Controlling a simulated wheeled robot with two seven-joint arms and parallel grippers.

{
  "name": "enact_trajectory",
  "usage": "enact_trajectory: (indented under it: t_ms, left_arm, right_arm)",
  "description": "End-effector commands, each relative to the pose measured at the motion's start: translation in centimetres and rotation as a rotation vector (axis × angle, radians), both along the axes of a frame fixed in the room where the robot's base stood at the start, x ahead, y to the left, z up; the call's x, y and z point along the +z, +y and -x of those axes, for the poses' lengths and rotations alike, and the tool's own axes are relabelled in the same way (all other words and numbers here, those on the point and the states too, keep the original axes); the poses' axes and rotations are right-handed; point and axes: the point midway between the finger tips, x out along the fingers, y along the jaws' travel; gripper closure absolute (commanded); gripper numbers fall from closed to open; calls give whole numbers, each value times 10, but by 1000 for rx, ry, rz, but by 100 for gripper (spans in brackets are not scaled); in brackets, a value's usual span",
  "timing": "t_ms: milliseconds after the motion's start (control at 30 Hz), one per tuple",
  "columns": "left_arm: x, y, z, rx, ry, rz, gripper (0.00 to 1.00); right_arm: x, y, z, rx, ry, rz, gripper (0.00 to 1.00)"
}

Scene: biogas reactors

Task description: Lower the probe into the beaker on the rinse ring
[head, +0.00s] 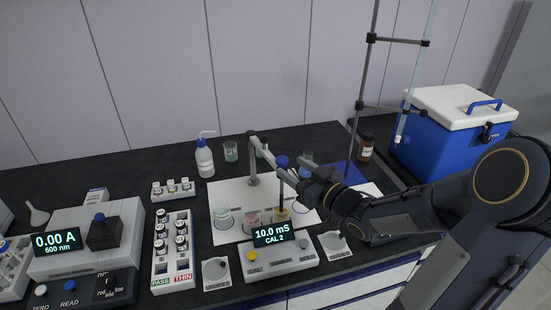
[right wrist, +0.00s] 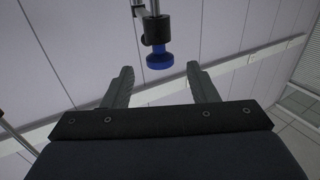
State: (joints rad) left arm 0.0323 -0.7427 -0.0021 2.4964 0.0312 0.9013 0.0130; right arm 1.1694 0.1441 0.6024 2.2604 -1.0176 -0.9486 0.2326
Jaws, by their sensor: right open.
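The probe (head: 282,187) hangs upright from the stand arm (head: 267,150), with a blue cap (head: 282,161) on top. Its lower end is at the beaker with yellow liquid (head: 282,214); whether it is inside, I cannot tell. To the left on the white mat (head: 228,236) stand a pink beaker (head: 252,217) and a clear beaker (head: 222,215). I cannot tell which ring is the rinse ring. My right gripper (head: 298,170) is open, just right of the cap. In the right wrist view, a blue knob (right wrist: 159,60) shows beyond the open fingers (right wrist: 163,88). My left gripper is not in view.
The meter (head: 270,262) reads 10.0 mS, CAL 2, at the mat's front edge. A wash bottle (head: 204,160) and beakers, one green (head: 231,151), stand behind. A tall rod stand (head: 362,90), brown bottle (head: 366,147) and blue cooler (head: 440,145) are right. A vial rack (head: 188,260) is left.

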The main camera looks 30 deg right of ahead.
Motion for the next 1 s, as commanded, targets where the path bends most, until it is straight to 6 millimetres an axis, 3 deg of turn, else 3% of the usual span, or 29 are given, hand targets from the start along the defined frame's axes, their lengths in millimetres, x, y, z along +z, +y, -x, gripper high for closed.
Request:
enact_trajectory:
  t_ms: [200,400,767,1000]
  left_arm:
    - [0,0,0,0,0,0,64]
    - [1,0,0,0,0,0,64]
    - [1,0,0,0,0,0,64]
    - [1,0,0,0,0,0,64]
  right_arm:
    - [1,9,-36,3,0,-4,47]
    - [1,14,-59,0,1,-3,47]
    - [0,14,-64,-2,3,1,47]
    - [0,14,-64,-2,4,1,78]
